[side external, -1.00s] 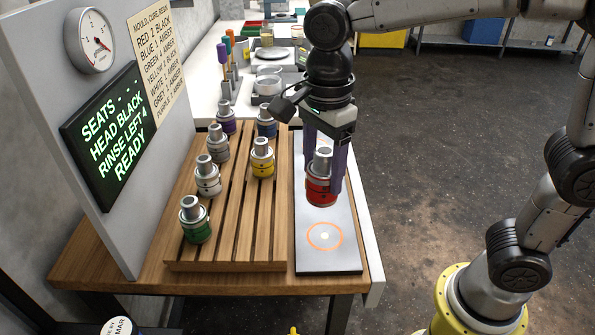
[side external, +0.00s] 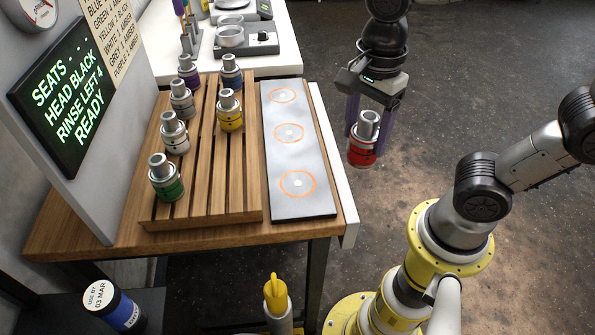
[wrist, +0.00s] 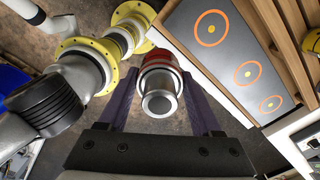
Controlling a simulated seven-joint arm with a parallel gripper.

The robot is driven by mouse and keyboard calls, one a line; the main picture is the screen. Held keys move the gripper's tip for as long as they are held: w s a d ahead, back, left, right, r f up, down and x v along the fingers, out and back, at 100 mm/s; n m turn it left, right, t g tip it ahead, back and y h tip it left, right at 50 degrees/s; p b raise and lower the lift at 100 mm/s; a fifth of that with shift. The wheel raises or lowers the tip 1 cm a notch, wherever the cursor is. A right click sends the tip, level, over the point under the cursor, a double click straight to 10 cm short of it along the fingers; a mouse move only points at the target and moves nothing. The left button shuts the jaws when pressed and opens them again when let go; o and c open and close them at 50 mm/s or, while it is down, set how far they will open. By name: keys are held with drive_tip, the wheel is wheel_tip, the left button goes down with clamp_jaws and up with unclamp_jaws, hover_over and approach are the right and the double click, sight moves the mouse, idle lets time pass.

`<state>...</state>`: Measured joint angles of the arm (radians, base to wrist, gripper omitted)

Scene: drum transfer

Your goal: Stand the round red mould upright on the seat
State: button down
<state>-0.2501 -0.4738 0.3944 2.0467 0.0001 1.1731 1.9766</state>
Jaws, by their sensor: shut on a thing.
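The round red mould (side external: 364,143) has a red body and a grey metal neck on top. My gripper (side external: 368,135) is shut on it and holds it in the air, close to upright, to the right of the table's edge in the side view. In the wrist view the red mould (wrist: 159,80) sits between the two purple fingers of my gripper (wrist: 160,95). The grey seat plate (side external: 305,206) has three orange rings, all empty. The plate also shows in the wrist view (wrist: 222,62).
A slatted wooden rack (side external: 205,185) holds green (side external: 166,180), white, grey, purple, blue and yellow (side external: 230,112) moulds. A sign board (side external: 64,105) stands at left. A dark bottle (side external: 118,308) and a yellow-topped bottle (side external: 277,300) are low in front.

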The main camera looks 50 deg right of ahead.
drive_tip(key=shift+w+a+f, duration=0.5)
drive_tip(key=shift+w+f, duration=1.5)
drive_tip(key=shift+f, duration=0.05)
drive_tip(key=shift+w+a+f, duration=0.55)
drive_tip(key=shift+w+f, duration=1.5)
drive_tip(key=shift+w+a+f, duration=0.5)
drive_tip(key=shift+w+f, duration=1.5)
drive_tip(key=shift+f, duration=0.05)
drive_tip(key=shift+f, duration=0.1)
drive_tip(key=shift+c, duration=0.3)
unclamp_jaws()
